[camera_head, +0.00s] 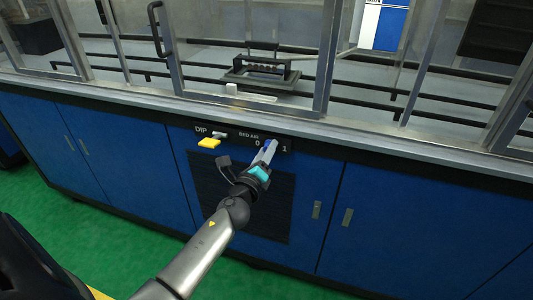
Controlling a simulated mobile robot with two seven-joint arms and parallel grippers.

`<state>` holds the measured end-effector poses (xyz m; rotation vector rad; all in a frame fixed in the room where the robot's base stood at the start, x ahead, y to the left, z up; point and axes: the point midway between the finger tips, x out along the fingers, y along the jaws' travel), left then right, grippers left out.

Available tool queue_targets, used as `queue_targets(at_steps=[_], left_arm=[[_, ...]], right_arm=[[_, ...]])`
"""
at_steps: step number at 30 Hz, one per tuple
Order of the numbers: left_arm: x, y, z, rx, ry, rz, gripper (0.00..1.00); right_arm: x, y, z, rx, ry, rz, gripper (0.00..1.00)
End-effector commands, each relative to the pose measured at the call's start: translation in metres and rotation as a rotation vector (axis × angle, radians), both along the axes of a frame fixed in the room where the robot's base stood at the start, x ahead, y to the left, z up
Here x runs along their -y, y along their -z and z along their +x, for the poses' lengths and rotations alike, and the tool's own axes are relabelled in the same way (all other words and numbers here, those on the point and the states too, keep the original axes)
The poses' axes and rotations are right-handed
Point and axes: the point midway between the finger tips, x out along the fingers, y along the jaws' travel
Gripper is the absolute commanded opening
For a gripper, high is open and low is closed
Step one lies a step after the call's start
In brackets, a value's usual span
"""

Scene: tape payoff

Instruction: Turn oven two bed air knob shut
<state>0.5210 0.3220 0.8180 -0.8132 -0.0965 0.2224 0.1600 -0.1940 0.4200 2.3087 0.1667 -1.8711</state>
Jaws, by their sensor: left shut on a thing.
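The bed air knob is the blue piece (271,145) on the black label strip (245,136) along the top of the blue cabinet front. The strip reads "BED AIR", with "0" left of the knob and "1" right of it. My left gripper (267,152) reaches up from below and is shut on the knob, covering most of it. The knob's exact angle is hidden by the fingers. My right gripper is not in view.
A yellow handle (209,142) marked "DIP" sticks out left of the knob. A dark vent grille (225,190) lies below. Above the counter edge stand framed glass panels (250,45) with a black fixture (268,70) behind them. The green floor (90,235) is clear.

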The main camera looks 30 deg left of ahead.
Motion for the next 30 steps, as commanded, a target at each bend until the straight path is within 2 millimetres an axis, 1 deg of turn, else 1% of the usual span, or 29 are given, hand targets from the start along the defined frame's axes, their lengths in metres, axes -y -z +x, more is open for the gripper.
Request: queue_targets(at_steps=[9,18,24,30], left_arm=[[-0.0008,-0.0003,0.0004,0.073,-0.001,-0.294,0.00],[-0.0007,-0.0003,0.0007,0.132,0.000,-0.538,0.00],[-0.0011,-0.0003,0.0007,0.160,0.001,-0.653,0.00],[-0.0008,0.0000,0.0007,0.176,0.001,-0.720,0.00]], right_arm=[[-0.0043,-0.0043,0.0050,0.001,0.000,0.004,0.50],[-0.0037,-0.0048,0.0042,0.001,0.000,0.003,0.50],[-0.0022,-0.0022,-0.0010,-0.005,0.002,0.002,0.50],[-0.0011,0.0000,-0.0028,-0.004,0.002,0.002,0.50]])
